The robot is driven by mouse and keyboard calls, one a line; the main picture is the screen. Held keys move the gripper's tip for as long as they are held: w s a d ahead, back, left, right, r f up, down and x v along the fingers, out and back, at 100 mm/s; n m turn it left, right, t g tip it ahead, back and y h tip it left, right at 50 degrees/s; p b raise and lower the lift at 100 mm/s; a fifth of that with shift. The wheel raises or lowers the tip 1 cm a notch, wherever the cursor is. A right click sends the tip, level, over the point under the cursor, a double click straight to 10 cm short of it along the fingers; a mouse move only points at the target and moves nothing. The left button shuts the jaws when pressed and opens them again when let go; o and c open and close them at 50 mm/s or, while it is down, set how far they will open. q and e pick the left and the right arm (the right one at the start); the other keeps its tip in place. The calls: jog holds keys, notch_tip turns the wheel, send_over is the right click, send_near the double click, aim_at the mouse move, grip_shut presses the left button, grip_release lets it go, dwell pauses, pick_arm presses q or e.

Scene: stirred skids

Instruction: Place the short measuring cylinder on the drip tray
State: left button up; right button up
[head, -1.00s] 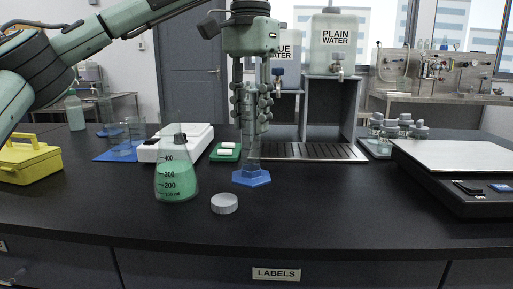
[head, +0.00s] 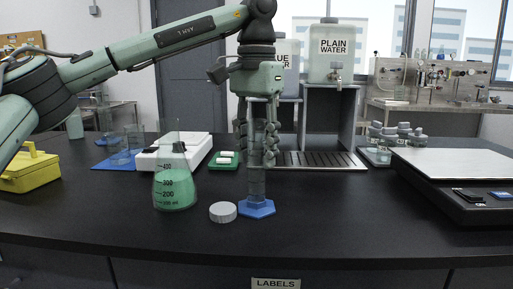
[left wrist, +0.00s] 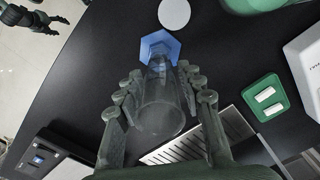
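The measuring cylinder is clear with a blue hexagonal foot (head: 257,209). It is upright near the front middle of the bench, and its foot also shows in the left wrist view (left wrist: 160,45). My left gripper (head: 256,160) points down with its fingers on both sides of the cylinder's wall, shut on it. I cannot tell whether the foot touches the bench. The drip tray (head: 318,160) is a dark slotted metal tray behind it, below the water containers. It shows in part in the left wrist view (left wrist: 235,122). My right gripper (left wrist: 42,18) is small at that view's top left.
A flask of green liquid (head: 175,190) and a white cap (head: 223,212) stand left of the cylinder. A green tray (head: 224,161) and white device (head: 185,152) are behind. A black instrument (head: 460,185) is at right. Bench between cylinder and instrument is clear.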

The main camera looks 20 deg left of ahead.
pick_arm(q)
jog(key=shift+o, duration=0.8)
